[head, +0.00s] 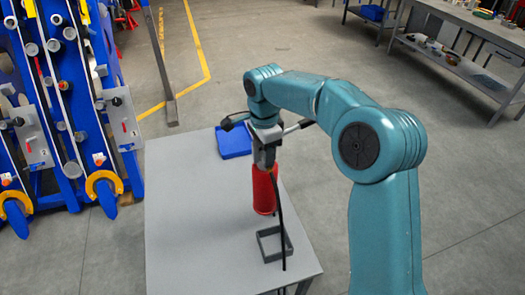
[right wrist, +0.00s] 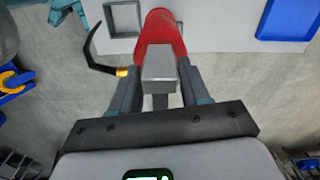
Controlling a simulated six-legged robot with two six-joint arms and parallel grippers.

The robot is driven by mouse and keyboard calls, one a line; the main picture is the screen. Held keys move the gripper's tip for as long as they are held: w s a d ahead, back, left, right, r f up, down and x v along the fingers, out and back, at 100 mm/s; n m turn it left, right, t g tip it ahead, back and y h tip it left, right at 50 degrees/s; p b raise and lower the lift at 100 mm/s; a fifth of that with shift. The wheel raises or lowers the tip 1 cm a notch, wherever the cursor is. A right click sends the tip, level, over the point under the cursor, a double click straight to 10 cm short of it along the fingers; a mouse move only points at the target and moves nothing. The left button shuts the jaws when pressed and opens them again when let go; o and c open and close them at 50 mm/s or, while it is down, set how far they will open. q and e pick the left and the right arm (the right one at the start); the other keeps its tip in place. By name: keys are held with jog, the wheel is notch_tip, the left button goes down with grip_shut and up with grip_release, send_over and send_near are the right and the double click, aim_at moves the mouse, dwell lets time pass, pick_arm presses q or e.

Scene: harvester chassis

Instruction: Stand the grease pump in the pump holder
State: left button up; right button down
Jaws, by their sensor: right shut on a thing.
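The grease pump (head: 263,192) has a red cylindrical body, a grey head and a black hose. My right gripper (head: 265,150) is shut on its grey head from above, and the pump hangs roughly upright over the table. In the right wrist view the red body (right wrist: 160,38) extends away beyond the fingers (right wrist: 160,90). The pump holder (head: 262,246) is an empty dark grey square frame on the table, nearer the front edge than the pump. It also shows in the right wrist view (right wrist: 107,14). I cannot tell whether the pump's base touches the table. My left gripper is not in view.
The grey table (head: 185,220) is clear on its left side. A blue tray (head: 233,142) lies at its far edge. The black hose hangs down past the holder. A blue rack (head: 60,110) stands left, and a workbench (head: 460,60) stands far right.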

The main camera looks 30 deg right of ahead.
jog(key=shift+s+a+b, duration=1.25)
jog(key=shift+s+b, duration=2.2)
jog(key=shift+s, duration=1.65)
notch_tip(320, 180, down, 8)
jog(key=b, duration=0.6)
jog(key=shift+f+b, duration=0.25)
jog(key=shift+b, duration=0.05)
jog(key=shift+s, duration=0.1)
